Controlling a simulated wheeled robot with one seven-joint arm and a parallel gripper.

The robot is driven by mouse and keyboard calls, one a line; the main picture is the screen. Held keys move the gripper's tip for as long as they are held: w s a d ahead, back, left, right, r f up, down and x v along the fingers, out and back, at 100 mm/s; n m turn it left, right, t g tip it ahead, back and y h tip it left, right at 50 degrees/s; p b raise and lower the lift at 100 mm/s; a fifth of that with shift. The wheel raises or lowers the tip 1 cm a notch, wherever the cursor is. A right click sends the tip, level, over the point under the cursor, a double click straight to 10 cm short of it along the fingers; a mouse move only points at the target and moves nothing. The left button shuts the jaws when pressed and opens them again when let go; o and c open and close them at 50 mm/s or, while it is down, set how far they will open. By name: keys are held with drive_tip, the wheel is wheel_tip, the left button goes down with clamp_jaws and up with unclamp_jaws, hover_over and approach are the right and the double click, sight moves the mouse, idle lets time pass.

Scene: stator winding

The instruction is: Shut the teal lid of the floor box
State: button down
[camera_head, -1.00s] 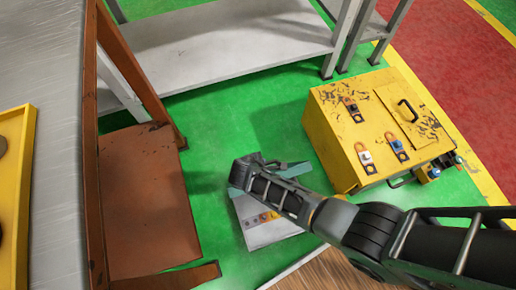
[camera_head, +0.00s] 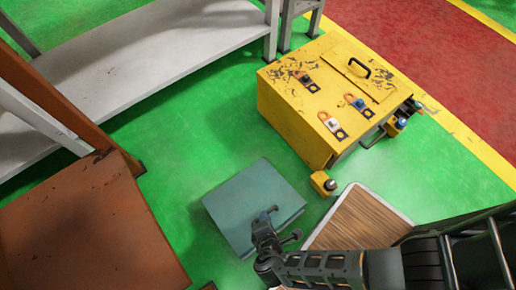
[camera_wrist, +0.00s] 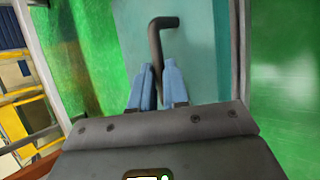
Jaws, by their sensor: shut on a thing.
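The floor box shows in the head view as a low box on the green floor, covered by its flat teal lid (camera_head: 245,195). The lid lies over the top, and no open gap shows from here. The teal lid also fills the middle of the wrist view (camera_wrist: 205,50). A dark bent handle (camera_wrist: 156,42) stands on the lid. My gripper (camera_wrist: 158,88) has its blue fingers shut on this handle. In the head view my gripper (camera_head: 268,222) is at the lid's lower right part and hides some of it. The box's near side is mostly hidden.
A yellow case (camera_head: 325,95) with several small fittings stands to the upper right. A brown metal stand (camera_head: 90,235) is at the left, with a grey shelf (camera_head: 150,65) behind. A wooden-topped piece (camera_head: 358,220) is close on the right. Green floor lies between.

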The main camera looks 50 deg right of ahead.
drive_tip(key=f+b, duration=0.1)
drive_tip(key=s+f+b, duration=0.1)
drive_tip(key=f+b, duration=0.1)
drive_tip(key=s+f+b, duration=0.1)
drive_tip(key=f, duration=0.1)
drive_tip(key=shift+s+a+f, duration=0.1)
drive_tip(key=shift+s+a, duration=0.1)
drive_tip(key=shift+a, duration=0.05)
drive_tip(key=shift+s+f+t+b, duration=0.35)
drive_tip(key=shift+f+b, duration=0.25)
drive_tip(key=shift+b, duration=0.2)
drive_tip(key=shift+s+f+t+b, duration=0.35)
drive_tip(key=shift+f+b, duration=0.2)
drive_tip(key=shift+b, duration=0.25)
drive_tip(key=shift+a, duration=0.1)
drive_tip(key=c, duration=1.4)
unclamp_jaws()
drive_tip(key=w+r+p+v, duration=0.1)
drive_tip(key=p+v, duration=0.2)
drive_tip(key=v, duration=0.4)
drive_tip(key=shift+a+r+h, duration=0.25)
drive_tip(key=shift+a+h, duration=0.05)
drive_tip(key=shift+a, duration=0.1)
drive_tip(key=shift+w, duration=0.15)
